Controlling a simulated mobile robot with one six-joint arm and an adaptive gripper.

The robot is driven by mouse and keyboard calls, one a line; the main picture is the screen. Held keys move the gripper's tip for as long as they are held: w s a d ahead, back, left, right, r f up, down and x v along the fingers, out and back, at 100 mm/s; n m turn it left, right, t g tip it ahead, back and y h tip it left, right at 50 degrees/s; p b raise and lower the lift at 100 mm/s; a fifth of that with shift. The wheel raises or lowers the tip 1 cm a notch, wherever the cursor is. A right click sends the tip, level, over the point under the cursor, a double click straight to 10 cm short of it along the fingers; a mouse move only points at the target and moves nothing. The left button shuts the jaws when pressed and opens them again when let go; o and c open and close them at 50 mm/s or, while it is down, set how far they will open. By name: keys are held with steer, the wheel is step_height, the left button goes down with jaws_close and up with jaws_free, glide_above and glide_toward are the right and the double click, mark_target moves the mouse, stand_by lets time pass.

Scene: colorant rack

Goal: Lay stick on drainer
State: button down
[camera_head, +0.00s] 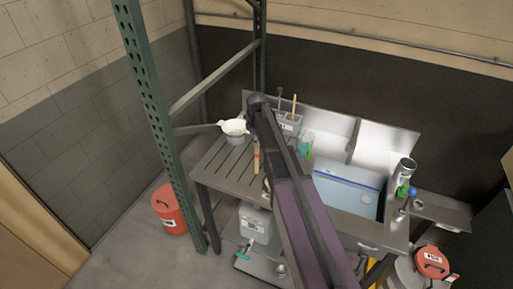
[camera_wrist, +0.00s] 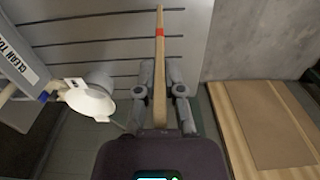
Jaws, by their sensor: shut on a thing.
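My gripper (camera_wrist: 161,78) is shut on a wooden stick (camera_wrist: 159,55) with a red band. The stick points away from the gripper, over the grey slatted drainer (camera_wrist: 85,28) in the wrist view. In the head view the stick (camera_head: 256,160) shows above the slatted drainer (camera_head: 217,165), left of the sink. My arm hides most of the gripper there. I cannot tell whether the stick touches the slats.
A pot with a white strainer (camera_head: 234,127) stands at the drainer's back left; the strainer (camera_wrist: 92,100) also shows in the wrist view. A holder with upright tools (camera_head: 287,121) and a clear beaker (camera_head: 307,142) stand behind. The sink (camera_head: 345,195) lies right. A green post (camera_head: 160,130) rises left.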

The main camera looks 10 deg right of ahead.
steer(key=shift+w+f+b, duration=0.3)
steer(key=shift+f+b, duration=0.6)
steer(key=shift+w+f+b, duration=0.25)
steer(key=shift+f+b, duration=0.65)
steer(key=shift+f, duration=0.15)
steer(key=c, duration=0.8)
jaws_free()
steer(key=shift+o, duration=0.2)
steer(key=shift+r, duration=0.2)
step_height(320, 180, up, 12)
steer(key=p, duration=1.2)
